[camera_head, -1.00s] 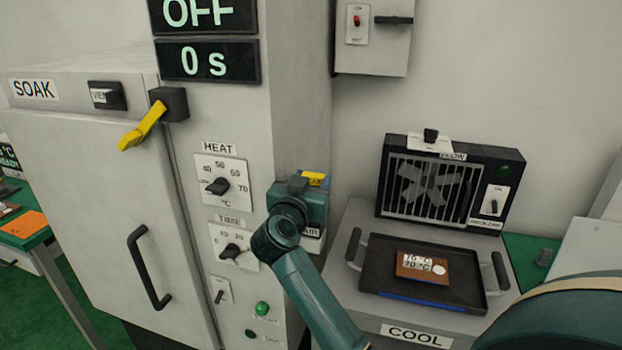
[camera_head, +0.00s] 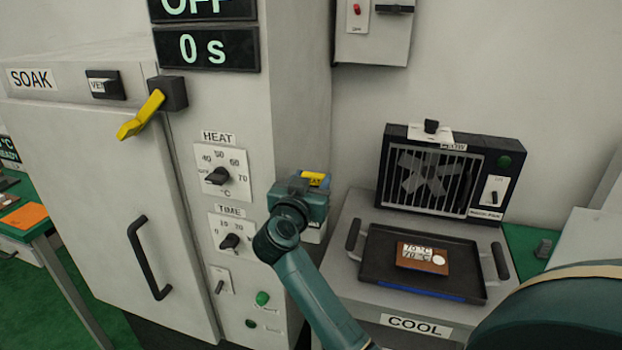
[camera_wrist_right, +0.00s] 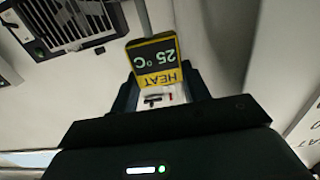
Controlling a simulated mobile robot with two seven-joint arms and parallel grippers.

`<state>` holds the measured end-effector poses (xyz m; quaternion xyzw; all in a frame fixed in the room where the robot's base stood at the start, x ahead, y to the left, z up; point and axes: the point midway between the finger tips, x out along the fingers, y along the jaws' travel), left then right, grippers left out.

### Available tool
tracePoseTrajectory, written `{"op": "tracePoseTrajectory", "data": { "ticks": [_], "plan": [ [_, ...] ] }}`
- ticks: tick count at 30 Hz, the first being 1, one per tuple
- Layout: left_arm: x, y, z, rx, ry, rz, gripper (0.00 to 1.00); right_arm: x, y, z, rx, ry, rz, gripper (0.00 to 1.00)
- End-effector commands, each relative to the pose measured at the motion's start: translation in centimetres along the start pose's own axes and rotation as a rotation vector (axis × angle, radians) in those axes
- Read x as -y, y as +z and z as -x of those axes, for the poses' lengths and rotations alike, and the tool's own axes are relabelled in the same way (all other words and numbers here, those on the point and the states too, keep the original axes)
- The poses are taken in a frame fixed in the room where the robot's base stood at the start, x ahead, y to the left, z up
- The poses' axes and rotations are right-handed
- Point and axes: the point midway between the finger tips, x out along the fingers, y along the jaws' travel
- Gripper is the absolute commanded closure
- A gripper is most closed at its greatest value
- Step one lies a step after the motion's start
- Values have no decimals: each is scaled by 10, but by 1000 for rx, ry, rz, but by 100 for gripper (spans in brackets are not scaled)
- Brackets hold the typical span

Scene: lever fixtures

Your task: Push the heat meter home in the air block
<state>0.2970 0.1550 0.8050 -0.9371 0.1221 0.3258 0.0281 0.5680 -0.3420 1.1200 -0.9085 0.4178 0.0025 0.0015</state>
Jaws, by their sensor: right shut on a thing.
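The heat meter (camera_wrist_right: 155,62) shows in the right wrist view as a yellow-edged display reading 25 °C and HEAT. In the head view only a small yellow part of it (camera_head: 314,180) shows above my gripper. My right gripper (camera_wrist_right: 162,92) is shut on the meter, with a dark finger on each side. In the head view the gripper (camera_head: 300,196) is at the cabinet's right edge. A pale block (camera_head: 314,234), seemingly the air block, shows just below it, mostly hidden. I cannot tell how deep the meter sits. My left gripper is out of view.
The SOAK cabinet (camera_head: 105,190) with its yellow lever (camera_head: 141,115) and HEAT and TIME dials stands left of the gripper. A black tray (camera_head: 385,275) with a brown card (camera_head: 423,257) lies on the COOL bench to the right, before a fan (camera_head: 445,175).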

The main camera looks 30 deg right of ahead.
Motion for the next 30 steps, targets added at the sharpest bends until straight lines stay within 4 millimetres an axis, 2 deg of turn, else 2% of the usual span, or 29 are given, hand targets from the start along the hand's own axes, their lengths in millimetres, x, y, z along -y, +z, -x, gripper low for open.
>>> {"op": "tracePoseTrajectory", "data": {
  "ticks": [14,15,24,30],
  "plan": [
    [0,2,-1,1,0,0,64,0,12,0,0,0,1,76],
    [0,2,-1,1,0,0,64,0,12,0,0,0,0,51],
    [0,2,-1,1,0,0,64,0,12,0,0,0,0,28],
    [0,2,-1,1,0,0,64,0,12,0,1,0,0,28]
  ]
}}
